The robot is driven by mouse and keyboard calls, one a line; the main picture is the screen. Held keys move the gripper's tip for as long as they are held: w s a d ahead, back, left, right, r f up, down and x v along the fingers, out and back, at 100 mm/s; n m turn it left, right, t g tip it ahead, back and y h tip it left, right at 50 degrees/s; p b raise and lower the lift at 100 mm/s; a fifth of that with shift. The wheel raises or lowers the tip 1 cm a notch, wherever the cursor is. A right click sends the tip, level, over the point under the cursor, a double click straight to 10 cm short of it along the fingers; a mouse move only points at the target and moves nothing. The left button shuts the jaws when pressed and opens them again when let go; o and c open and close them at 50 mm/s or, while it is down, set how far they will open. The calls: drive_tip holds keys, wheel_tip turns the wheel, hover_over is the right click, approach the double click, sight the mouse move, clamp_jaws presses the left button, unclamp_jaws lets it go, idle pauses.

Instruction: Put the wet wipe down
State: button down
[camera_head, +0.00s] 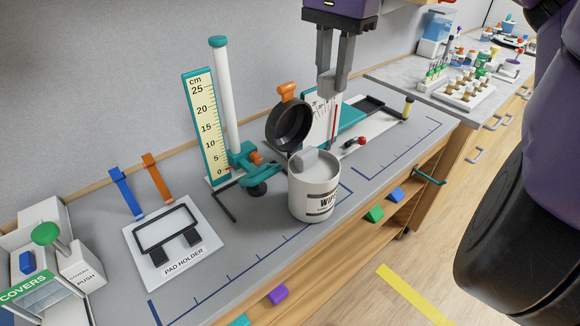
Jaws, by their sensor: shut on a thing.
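My gripper (333,84) is at the top centre, pointing down, above the bench. The wipe in my gripper is clear of the canister.
A teal and white board (362,114) lies behind right. Bare grey bench (372,180) lies right of the canister.

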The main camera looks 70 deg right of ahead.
idle(0.4)
wheel_tip(320, 180, down, 16)
drive_tip(key=p, duration=0.2)
drive_tip(key=shift+p, duration=0.3)
drive_tip(key=shift+f, duration=1.8)
drive_tip(key=shift+f+b, duration=0.6)
drive_tip(key=shift+b, duration=0.7)
drive_tip(key=c, duration=1.1)
unclamp_jaws()
drive_tip(key=shift+c, duration=0.2)
drive_tip(key=shift+r+p, duration=0.25)
drive_tip(key=shift+p, duration=0.2)
